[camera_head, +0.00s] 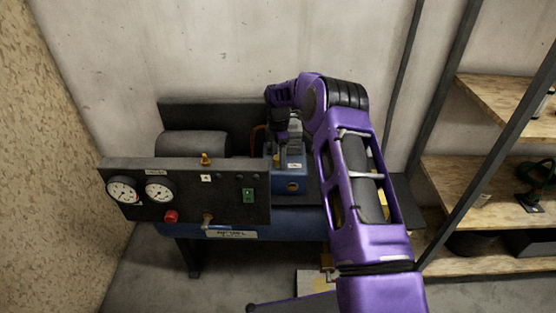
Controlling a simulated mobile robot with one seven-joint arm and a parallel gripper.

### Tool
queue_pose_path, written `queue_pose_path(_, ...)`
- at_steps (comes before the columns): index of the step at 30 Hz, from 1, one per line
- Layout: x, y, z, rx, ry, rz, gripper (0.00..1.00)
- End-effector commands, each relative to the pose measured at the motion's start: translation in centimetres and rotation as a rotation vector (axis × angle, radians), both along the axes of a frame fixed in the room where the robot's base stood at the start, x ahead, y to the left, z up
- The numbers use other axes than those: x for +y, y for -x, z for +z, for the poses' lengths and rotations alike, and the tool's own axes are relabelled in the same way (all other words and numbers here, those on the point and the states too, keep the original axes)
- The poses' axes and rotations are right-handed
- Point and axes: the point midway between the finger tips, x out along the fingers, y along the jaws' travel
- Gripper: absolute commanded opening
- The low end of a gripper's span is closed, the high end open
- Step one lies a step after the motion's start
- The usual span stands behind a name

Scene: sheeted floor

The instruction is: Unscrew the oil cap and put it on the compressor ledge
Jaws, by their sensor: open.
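The compressor stands against the back wall, with a blue pump block (292,178) right of its dark motor cylinder (192,144). A small yellowish part (281,161) shows at the block's top left; it may be the oil cap, but it is too small to be sure. My gripper (281,146) points down just above this part, at the end of my purple arm. It is open; its fingers are small and dark, and I cannot tell whether they surround or touch anything. A dark flat surface beside the block may be the ledge, partly hidden by my arm.
Wooden shelves (478,185) with dark posts stand at the right. A patterned wall (70,150) closes the left.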

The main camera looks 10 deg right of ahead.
Motion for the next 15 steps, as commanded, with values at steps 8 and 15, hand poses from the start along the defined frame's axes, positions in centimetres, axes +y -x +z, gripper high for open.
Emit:
queue_pose_path(8, 0.02, -0.01, 0.02, -0.001, 0.000, -0.399, 0.69)
queue_pose_path(15, 0.03, -0.02, 0.00, -0.001, 0.000, -0.745, 0.69)
